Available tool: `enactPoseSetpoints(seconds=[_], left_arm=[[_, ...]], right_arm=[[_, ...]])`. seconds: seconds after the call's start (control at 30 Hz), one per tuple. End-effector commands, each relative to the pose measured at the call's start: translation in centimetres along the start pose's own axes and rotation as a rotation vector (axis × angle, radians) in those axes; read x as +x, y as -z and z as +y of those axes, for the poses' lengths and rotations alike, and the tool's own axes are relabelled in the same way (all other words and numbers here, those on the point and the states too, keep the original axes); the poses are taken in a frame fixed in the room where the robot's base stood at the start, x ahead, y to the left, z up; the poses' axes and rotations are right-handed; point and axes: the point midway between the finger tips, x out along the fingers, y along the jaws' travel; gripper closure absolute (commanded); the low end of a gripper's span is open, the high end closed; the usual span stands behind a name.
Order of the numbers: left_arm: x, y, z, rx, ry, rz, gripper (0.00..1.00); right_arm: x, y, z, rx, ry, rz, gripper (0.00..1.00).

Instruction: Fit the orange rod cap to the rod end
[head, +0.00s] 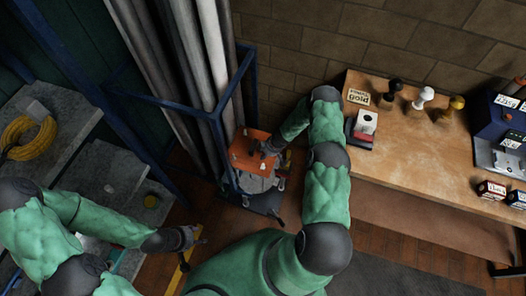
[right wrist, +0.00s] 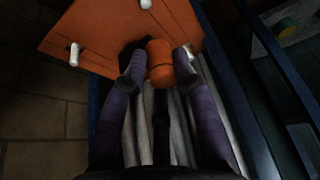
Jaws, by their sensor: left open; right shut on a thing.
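In the right wrist view the orange plate (right wrist: 95,32) has a rounded orange knob (right wrist: 160,62). My right gripper (head: 268,151) is shut on the knob, with its fingers (right wrist: 160,75) on both sides. A grey round part (head: 258,183) shows just below the cap; I cannot tell whether they touch. I cannot make out the rod end for certain. My left gripper (head: 197,236) is open and empty, low over the floor.
Tall grey poles (head: 185,60) stand in a blue frame (head: 217,120) behind the cap. At right is a wooden bench (head: 430,145) with stamps and boxes. At left, grey shelves (head: 70,125) hold a yellow cable coil (head: 28,137).

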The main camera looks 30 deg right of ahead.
Motion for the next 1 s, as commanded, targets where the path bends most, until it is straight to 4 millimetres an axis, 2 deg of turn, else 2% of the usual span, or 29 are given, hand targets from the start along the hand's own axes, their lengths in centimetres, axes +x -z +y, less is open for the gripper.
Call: enactPoseSetpoints(seconds=[0.27, 0.7, 0.8, 1.0], left_arm=[[-0.5, 0.0, 0.2, 0.0, 0.0, 0.001, 0.49], [-3.5, -0.1, 1.3, 0.0, 0.0, 0.001, 0.49], [-2.0, 0.0, 0.7, 0.0, 0.0, 0.002, 0.49], [-0.7, 0.0, 0.2, 0.0, 0.0, 0.001, 0.49]], right_arm=[[-0.1, 0.1, -0.1, -0.001, 0.002, -0.004, 0.94], [-0.3, 0.3, -0.1, 0.002, 0.003, -0.04, 0.94], [1.1, -0.3, 0.0, 0.005, 0.002, -0.039, 0.94], [2.6, -1.0, -0.1, 0.005, 0.003, -0.039, 0.94]])
